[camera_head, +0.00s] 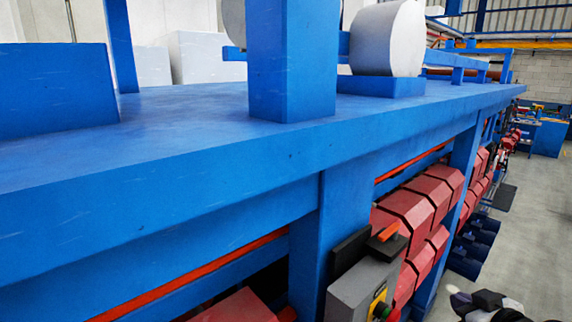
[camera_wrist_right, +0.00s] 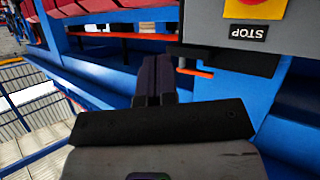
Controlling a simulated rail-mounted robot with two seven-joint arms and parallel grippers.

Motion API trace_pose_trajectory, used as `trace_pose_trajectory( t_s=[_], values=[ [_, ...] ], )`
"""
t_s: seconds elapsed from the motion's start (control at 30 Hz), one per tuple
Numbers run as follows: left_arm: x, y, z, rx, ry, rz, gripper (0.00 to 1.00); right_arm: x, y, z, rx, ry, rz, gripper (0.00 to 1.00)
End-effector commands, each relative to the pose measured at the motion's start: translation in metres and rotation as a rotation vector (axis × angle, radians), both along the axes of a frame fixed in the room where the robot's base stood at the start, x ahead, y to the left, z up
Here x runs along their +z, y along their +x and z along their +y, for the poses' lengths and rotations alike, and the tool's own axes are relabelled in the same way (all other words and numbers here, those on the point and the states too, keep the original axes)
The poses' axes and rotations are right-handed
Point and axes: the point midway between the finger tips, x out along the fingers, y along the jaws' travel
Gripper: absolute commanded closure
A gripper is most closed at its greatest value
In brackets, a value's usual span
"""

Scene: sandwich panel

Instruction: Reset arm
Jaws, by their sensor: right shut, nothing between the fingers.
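My right gripper (camera_head: 488,302) is at the bottom right edge of the head view, partly cut off, over the grey floor. In the right wrist view its two dark fingers (camera_wrist_right: 156,66) are together with nothing between them. A grey control box (camera_head: 362,286) hangs on the front of the blue machine, left of the gripper in the head view. The box (camera_wrist_right: 205,30) also shows at the upper right of the right wrist view, with an upside-down STOP label (camera_wrist_right: 248,32) and a red button on yellow (camera_wrist_right: 254,7). The fingers look apart from it. My left gripper is not in view.
The blue machine frame (camera_head: 180,150) fills much of the head view. An orange-red handle (camera_head: 389,232) sticks out at the top of the control box. Red blocks (camera_head: 404,207) line the machine's side. The grey floor (camera_head: 525,235) at the right is largely clear.

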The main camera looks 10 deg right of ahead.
Motion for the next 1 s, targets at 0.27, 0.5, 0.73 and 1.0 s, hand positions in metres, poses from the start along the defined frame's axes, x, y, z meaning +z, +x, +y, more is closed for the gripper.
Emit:
trace_pose_trajectory(
  t_s=[0.27,0.5,0.73,1.0],
  values=[
    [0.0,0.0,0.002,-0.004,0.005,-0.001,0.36,-0.124,-0.079,0.072,-0.114,-0.134,0.202,1.0],
    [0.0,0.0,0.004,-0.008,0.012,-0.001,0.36,-0.226,-0.178,0.139,-0.029,-0.08,0.441,1.0],
    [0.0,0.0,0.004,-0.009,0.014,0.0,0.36,-0.29,-0.256,0.168,0.01,-0.01,0.662,1.0],
    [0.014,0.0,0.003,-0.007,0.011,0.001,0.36,-0.311,-0.32,0.172,0.007,0.011,0.826,1.0]
  ],
)
